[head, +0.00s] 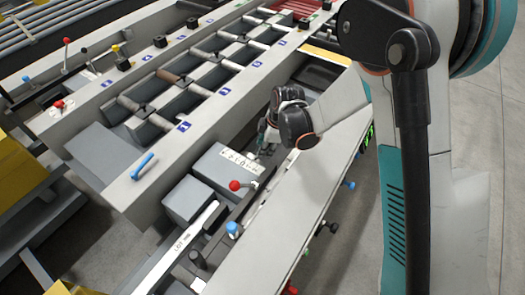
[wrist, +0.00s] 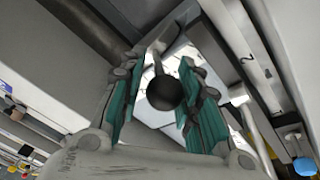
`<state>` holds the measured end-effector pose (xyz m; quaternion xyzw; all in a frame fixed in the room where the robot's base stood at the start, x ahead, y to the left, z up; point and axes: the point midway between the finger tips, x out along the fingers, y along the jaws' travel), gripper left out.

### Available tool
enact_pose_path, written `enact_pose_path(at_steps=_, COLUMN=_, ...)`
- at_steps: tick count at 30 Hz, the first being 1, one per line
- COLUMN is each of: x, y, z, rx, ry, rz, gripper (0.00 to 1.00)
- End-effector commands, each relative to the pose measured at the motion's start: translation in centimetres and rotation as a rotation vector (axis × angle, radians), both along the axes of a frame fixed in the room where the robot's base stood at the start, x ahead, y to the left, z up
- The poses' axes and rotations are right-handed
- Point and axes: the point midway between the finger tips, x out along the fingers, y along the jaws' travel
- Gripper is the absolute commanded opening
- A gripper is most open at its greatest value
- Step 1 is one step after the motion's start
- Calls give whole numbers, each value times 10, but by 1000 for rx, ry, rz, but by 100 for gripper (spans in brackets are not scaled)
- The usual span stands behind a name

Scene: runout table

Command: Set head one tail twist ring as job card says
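My gripper (wrist: 160,105) is open in the wrist view, with its teal-padded fingers on either side of a dark round knob (wrist: 163,93) on a thin stem. Gaps show between the knob and both pads. A white marked plate (wrist: 150,76) lies behind it. In the head view my gripper (head: 264,143) is low beside a grey box with a white lettered plate (head: 241,160); its fingertips are partly hidden. The plate's lettering is too small to read. I cannot tell which part is the head one tail twist ring, and no job card is clearly identifiable.
A red-ball lever (head: 235,185) and a blue knob (head: 233,229) stand near the gripper. A white strip marked "LOT" (head: 182,247) lies at lower left. Rollers (head: 170,77) fill the frame with blue number tags. A long pale rail (head: 290,215) runs along the right.

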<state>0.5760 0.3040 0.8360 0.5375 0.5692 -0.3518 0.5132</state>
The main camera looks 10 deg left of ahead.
Motion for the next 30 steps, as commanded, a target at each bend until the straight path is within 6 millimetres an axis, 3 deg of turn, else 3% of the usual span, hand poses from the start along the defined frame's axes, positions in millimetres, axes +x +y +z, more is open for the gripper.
enact_pose_path(at_steps=6, x=-5, y=-11, z=38, rx=-1, ry=0, rz=-1, gripper=30)
enact_pose_path(at_steps=12, x=-7, y=-17, z=62, rx=-2, ry=0, rz=-2, gripper=30)
enact_pose_path(at_steps=30, x=-8, y=-20, z=70, rx=-1, ry=1, rz=-1, gripper=30)
